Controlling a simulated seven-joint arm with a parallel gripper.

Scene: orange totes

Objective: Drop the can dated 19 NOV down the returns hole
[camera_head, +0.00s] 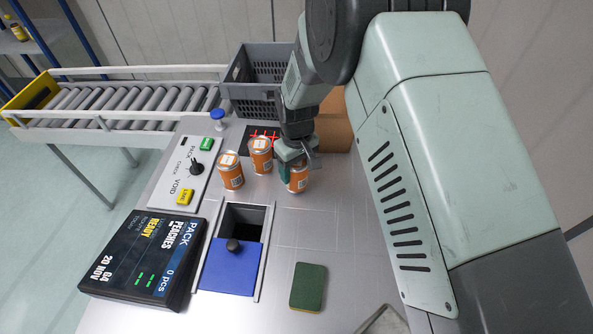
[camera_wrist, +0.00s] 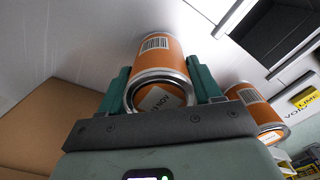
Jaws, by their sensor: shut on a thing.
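Three orange cans with silver rims stand on the metal table: a left can (camera_head: 230,170), a middle can (camera_head: 261,155) and a right can (camera_head: 298,178). My gripper (camera_head: 292,158) is shut on the right can. Another can (camera_wrist: 258,108) is just right of the fingers. The returns hole (camera_head: 246,214) is a dark opening behind a blue sliding cover (camera_head: 230,265) with a black knob.
A display (camera_head: 143,258) reads PACK, PEACHES, READY, 20 NOV. A control panel (camera_head: 184,175) has a knob and buttons. A grey crate (camera_head: 250,90), a cardboard box (camera_head: 335,125) and a roller conveyor (camera_head: 125,100) are behind. A green sponge (camera_head: 308,287) lies in front; table around it is clear.

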